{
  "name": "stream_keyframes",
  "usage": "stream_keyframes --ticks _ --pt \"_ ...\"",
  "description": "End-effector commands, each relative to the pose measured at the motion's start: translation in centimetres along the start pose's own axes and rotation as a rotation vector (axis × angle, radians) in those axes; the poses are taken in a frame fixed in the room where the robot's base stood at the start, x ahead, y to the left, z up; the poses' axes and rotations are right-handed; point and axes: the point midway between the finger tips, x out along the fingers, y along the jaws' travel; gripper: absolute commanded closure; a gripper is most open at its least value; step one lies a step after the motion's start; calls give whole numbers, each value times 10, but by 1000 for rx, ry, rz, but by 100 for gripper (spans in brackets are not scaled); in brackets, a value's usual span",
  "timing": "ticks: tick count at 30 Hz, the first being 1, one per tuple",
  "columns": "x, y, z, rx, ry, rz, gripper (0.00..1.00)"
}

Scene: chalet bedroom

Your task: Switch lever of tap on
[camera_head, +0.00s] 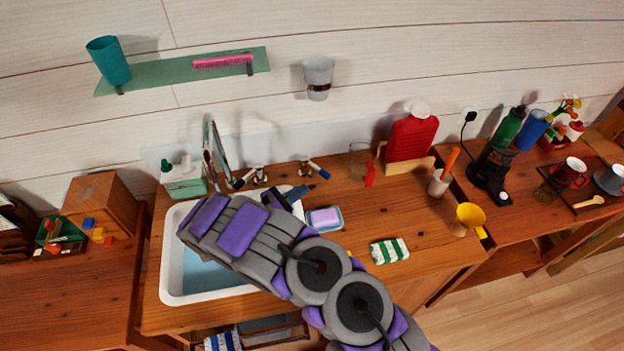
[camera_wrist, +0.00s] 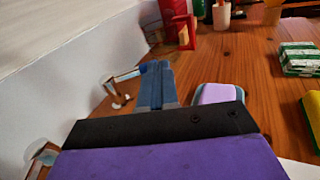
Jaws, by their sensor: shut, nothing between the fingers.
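The sink (camera_head: 170,278) is a white basin set in a wooden counter. The metal tap spout (camera_head: 208,150) rises behind it. Two metal levers stand on the counter by the wall: a dark-ended left lever (camera_head: 252,176) and a blue-ended right lever (camera_head: 312,169). My gripper (camera_head: 300,190) is shut and empty, low over the counter just in front of the right lever. In the wrist view, its fingers (camera_wrist: 156,72) are together, and the right lever (camera_wrist: 118,88) is just left of them, its blue end close to the tips. I cannot tell whether they touch. My arm hides part of the basin.
A soap dish (camera_head: 326,226) with lilac soap is right of my gripper. A red bottle (camera_head: 411,138) stands against the wall, and a green-and-white container (camera_head: 184,180) stands left of the spout.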

Motion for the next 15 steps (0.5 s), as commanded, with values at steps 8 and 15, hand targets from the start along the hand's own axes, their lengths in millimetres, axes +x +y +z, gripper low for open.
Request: stream_keyframes --ticks 8,15 --pt "-45 19 -54 -83 -5 158 100" --pt "-34 22 -59 -89 -5 168 100"
